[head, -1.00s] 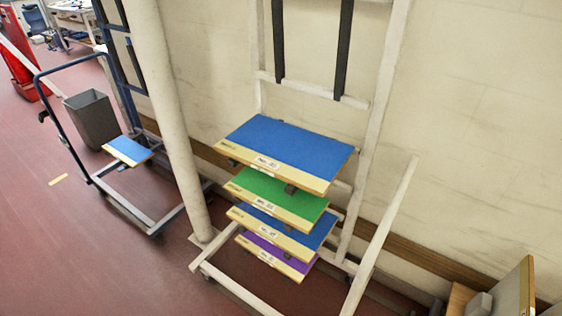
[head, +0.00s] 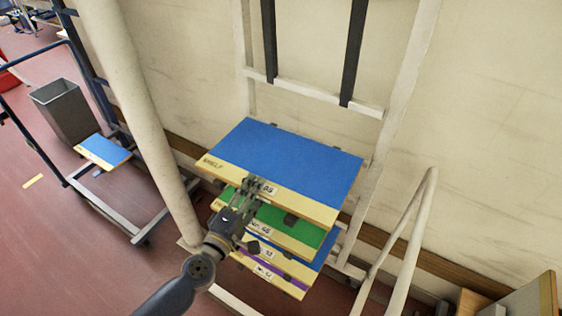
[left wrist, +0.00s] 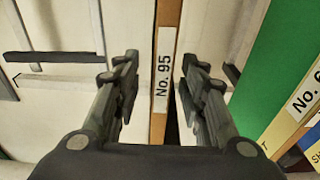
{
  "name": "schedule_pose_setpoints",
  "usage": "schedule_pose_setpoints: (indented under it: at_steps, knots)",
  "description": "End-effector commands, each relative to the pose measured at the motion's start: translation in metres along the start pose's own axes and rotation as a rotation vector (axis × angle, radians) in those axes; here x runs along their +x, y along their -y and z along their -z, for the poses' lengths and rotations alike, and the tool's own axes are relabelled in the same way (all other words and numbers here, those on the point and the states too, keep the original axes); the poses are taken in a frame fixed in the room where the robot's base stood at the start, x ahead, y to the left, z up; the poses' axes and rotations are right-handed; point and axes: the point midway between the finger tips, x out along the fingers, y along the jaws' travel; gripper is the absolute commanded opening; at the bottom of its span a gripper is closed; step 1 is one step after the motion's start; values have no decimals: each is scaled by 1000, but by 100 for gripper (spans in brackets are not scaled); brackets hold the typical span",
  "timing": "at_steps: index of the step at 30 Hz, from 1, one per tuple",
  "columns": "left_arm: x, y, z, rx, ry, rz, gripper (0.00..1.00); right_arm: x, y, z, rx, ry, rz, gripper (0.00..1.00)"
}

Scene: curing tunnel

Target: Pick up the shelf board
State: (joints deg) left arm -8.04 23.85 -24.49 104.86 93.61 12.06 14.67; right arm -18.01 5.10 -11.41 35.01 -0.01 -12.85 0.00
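The top shelf board (head: 290,160) is blue with a pale wooden front strip marked "SHELF" and a number label. It lies on the upper level of a white rack. My left gripper (head: 256,187) is at the middle of its front edge. In the left wrist view the board's edge (left wrist: 163,108), labelled No. 95, lies between the two spread fingers (left wrist: 160,80), with gaps on both sides. The gripper is open and holds nothing. My right gripper is not in view.
A green board (head: 300,229) and other boards lie closely below the top one. White rack posts (head: 395,130) rise behind. A trolley with a small blue board (head: 103,151) and a grey bin (head: 66,108) stand at left. The wall is right behind.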

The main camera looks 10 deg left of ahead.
Motion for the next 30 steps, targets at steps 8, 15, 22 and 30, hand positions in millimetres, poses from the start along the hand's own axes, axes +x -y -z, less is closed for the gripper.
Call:
schedule_pose_setpoints:
  at_steps: [8,15,22,30]
  knots:
    - [21,0,0,1,0,0,38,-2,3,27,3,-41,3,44]
    - [52,1,-3,2,0,-2,38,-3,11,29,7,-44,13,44]
    - [69,2,-4,2,1,1,38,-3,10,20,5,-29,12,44]
    - [69,2,-4,2,1,1,25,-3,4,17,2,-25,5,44]
